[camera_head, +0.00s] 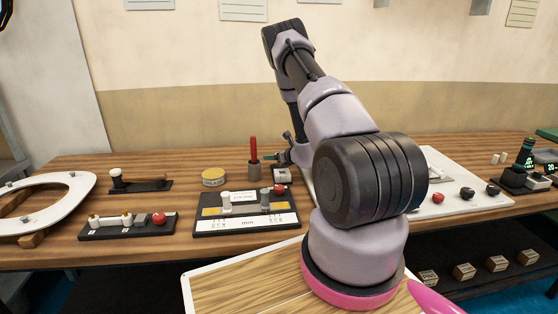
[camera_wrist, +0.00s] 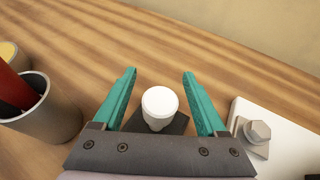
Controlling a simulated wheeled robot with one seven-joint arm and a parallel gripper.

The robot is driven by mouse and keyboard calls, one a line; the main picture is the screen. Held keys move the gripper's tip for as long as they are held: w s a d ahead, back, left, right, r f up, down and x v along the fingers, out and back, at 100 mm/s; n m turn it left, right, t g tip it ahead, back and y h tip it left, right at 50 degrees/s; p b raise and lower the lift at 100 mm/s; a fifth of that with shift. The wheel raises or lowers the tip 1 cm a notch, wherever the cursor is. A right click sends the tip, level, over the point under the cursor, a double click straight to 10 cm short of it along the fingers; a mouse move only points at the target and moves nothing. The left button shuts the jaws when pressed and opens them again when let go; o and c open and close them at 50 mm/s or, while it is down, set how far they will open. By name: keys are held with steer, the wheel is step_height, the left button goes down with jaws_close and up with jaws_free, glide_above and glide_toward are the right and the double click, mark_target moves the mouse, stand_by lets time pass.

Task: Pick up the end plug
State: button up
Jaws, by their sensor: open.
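A white round-topped piece, which looks like the end plug (camera_wrist: 160,103), stands upright on a small dark square base (camera_wrist: 178,124) in the wrist view. My gripper (camera_wrist: 159,73) is open, with one teal finger on each side of the white piece and a visible gap on both sides. Nothing is held. In the head view my gripper (camera_head: 280,158) is low over the back of the table, beside a small pale block-like item (camera_head: 281,175); details there are too small to tell.
A grey cup (camera_wrist: 50,115) with a red-handled tool stands left of my gripper, near a yellow-topped tin (camera_head: 213,177). A white plate (camera_wrist: 285,140) with a hex bolt (camera_wrist: 257,131) lies close on the right. A black gauge board (camera_head: 247,222) lies in front. Bare wood lies behind.

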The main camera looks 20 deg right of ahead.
jaws_close()
steer(key=shift+r, duration=0.1)
